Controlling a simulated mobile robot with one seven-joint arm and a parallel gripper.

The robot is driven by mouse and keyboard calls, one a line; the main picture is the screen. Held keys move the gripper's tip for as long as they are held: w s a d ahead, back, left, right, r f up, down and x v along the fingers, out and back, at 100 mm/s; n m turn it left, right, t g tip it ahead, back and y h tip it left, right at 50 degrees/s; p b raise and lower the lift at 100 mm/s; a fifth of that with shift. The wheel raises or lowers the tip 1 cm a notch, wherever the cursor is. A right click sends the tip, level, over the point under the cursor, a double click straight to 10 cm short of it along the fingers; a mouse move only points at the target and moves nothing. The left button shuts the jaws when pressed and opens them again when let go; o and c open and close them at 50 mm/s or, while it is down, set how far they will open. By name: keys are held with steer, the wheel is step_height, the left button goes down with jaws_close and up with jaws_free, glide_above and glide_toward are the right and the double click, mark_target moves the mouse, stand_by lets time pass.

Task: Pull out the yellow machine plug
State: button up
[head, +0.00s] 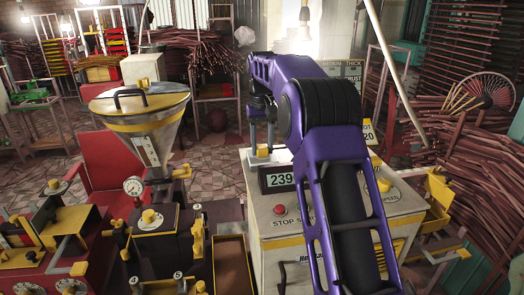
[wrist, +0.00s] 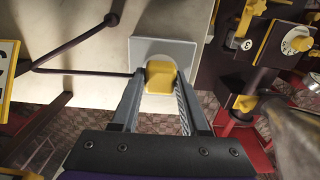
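In the wrist view a yellow plug (wrist: 160,77) sits against a light grey plate (wrist: 180,47) on a cream panel. My gripper (wrist: 162,80) reaches up to it with one finger on each side. The plug fills the gap between the fingertips, and the fingers look closed on it. The plug appears to be at the plate, with no clear gap seen. In the head view my purple arm passes over the cream machine (head: 262,202) with a 239 display.
A dark cable or rod (wrist: 80,71) runs along the cream panel to the left. Yellow knobs and dark machine parts (wrist: 268,45) stand close on the right. In the head view a metal hopper (head: 140,105) and gauges stand left; stick bundles (head: 470,150) lie right.

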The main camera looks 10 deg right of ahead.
mark_target(262, 146)
jaws_close()
steer(key=shift+r, duration=0.15)
steer(key=shift+r, duration=2.9)
